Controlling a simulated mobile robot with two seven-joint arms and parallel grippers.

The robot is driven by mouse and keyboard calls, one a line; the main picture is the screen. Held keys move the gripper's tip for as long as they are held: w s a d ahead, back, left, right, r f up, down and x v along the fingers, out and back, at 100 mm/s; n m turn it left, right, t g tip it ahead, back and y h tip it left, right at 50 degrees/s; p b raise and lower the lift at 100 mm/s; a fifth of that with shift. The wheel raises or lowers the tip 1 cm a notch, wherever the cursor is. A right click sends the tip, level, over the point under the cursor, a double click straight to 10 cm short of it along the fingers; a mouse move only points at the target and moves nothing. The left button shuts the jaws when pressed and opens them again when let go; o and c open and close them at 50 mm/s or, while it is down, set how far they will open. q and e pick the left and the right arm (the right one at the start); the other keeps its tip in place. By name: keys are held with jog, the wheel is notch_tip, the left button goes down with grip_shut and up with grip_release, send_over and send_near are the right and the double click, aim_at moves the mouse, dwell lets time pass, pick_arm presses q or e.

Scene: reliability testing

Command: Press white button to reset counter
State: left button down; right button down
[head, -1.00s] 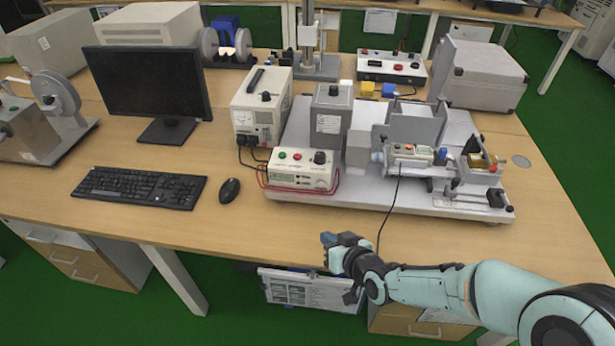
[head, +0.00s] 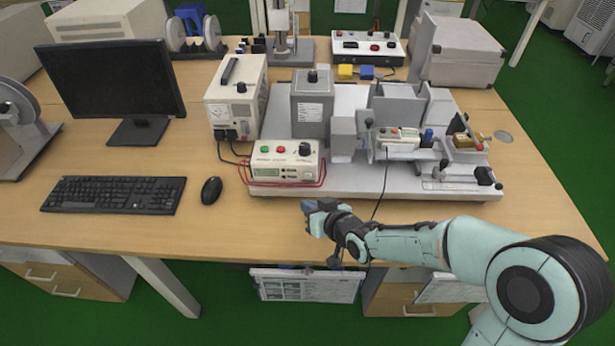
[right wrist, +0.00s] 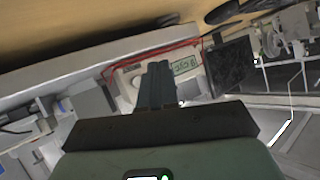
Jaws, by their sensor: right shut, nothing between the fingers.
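A pale control box (head: 285,175) stands at the front left of the grey test rig. It has a green and a red button, a black knob and a small display; the display (right wrist: 184,66) also shows in the right wrist view. A smaller pale unit (head: 398,139) with coloured buttons sits on the rig further right. I cannot make out a white button for certain. My right gripper (head: 309,214) is shut and empty, just in front of the control box and apart from it. Its fingers (right wrist: 158,72) point toward the box in the right wrist view, covering part of it.
The rig's base plate (head: 350,184) spans the table right of the box. Red cables (head: 250,180) loop around the box. A mouse (head: 211,190), keyboard (head: 114,194) and monitor (head: 112,92) stand to the left. The wooden table's front strip (head: 235,230) is clear.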

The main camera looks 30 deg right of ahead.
aim_at(308, 175)
jog(key=shift+w+d, duration=0.55)
jog(key=shift+w, duration=0.35)
jog(key=shift+w+d, duration=0.5)
jog(key=shift+w, duration=0.35)
jog(key=shift+w+d, duration=0.55)
jog(key=shift+w, duration=0.35)
jog(key=shift+w, duration=0.1)
jog(key=shift+w+d+p, duration=0.25)
jog(key=shift+w+p, duration=0.05)
jog(key=shift+p, duration=0.1)
jog(key=shift+w+d, duration=0.2)
jog(key=shift+w, duration=0.1)
dwell(0.5)
jog(key=shift+s+a+b, duration=0.4)
jog(key=shift+s+a, duration=0.05)
jog(key=shift+s, duration=0.25)
